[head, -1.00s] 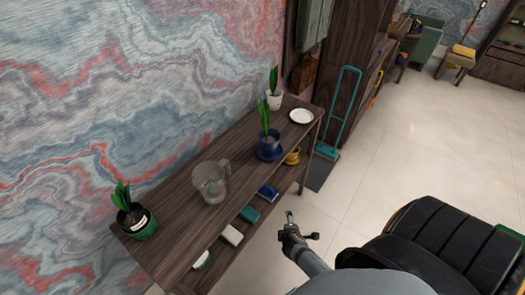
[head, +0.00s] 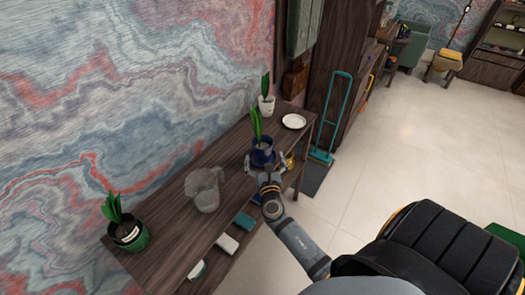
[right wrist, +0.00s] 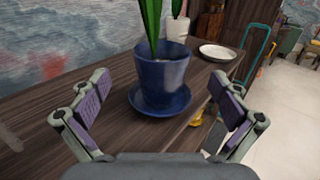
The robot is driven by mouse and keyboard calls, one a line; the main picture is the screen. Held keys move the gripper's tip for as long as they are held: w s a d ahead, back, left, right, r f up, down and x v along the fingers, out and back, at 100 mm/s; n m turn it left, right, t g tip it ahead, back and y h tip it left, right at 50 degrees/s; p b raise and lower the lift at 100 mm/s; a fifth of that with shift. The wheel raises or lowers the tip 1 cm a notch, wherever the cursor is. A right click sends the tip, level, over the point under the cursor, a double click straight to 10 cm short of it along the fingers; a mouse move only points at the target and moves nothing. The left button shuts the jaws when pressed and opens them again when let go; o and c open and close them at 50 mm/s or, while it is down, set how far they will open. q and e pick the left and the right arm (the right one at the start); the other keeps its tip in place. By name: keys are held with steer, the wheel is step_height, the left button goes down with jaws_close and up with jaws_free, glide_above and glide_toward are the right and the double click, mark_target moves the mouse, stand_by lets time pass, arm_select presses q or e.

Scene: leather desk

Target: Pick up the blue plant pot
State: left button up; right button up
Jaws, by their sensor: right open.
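The blue plant pot (head: 262,154) stands upright on a blue saucer on the wooden shelf, with tall green leaves. In the right wrist view the pot (right wrist: 163,75) and its saucer (right wrist: 140,103) sit ahead, between the two finger lines. My right gripper (head: 265,168) is open at the near side of the pot. In the right wrist view its purple-padded fingers (right wrist: 160,105) are spread wide on either side, and neither touches the pot. My left gripper is not in view.
A glass pitcher (head: 204,188) and a green potted plant (head: 128,235) stand to the left on the shelf (head: 170,222). Behind the blue pot are a white pot (head: 266,105) and a white plate (head: 294,121). A yellow cup (head: 289,161) and books sit on the lower level.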

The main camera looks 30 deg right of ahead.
mark_target(263, 147)
steer(key=x, duration=0.2)
steer(key=shift+w+d+f, duration=0.15)
steer(key=shift+w, duration=0.05)
steer(key=x, duration=0.4)
steer(key=shift+w+d+f+p, duration=0.15)
steer(key=shift+p, duration=0.15)
steer(key=shift+w+d+f, duration=0.15)
steer(key=shift+w+d, duration=0.05)
steer(key=shift+w, duration=0.15)
steer(key=shift+s, duration=0.1)
steer(key=shift+c, duration=0.4)
steer(key=shift+r, duration=0.2)
steer(key=c, duration=1.7)
steer(key=shift+r+p, duration=0.3)
steer(key=shift+r, duration=0.25)
steer(key=s+r+p, duration=0.1)
steer(key=r, duration=0.1)
steer(key=s+d+r+p, duration=0.1)
steer(key=r, duration=0.2)
steer(key=s+d+r+p, duration=0.1)
steer(key=r, duration=0.1)
steer(key=shift+d+r+p, duration=0.2)
steer(key=shift+d+p, duration=0.05)
steer(key=shift+p, duration=0.05)
steer(key=s+d+r, duration=0.4)
steer(key=s+d, duration=0.2)
steer(key=s, duration=0.1)
steer(key=shift+s+d+r, duration=0.2)
steer(key=shift+s, duration=0.1)
